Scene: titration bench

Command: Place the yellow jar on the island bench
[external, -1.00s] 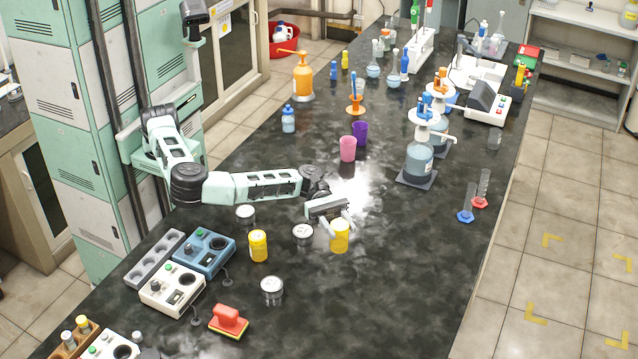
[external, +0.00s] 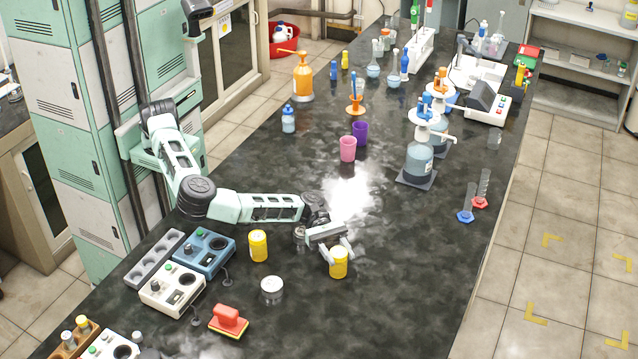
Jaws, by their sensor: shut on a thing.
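A yellow jar (external: 338,265) with a pale lid is between the fingers of my gripper (external: 338,252), which is shut on it. The jar is upright over the dark island bench (external: 400,290), right of the centre of the near half. I cannot tell if its base touches the top. A second yellow jar (external: 258,246) stands on the bench to the left, apart from my gripper.
A clear jar with a pale lid (external: 272,291) stands in front. Another clear jar (external: 299,236) is partly hidden by my wrist. A red block-shaped tool (external: 228,320) and control boxes (external: 172,289) are at left. Pink (external: 348,149) and purple cups stand behind. The bench right of my gripper is clear.

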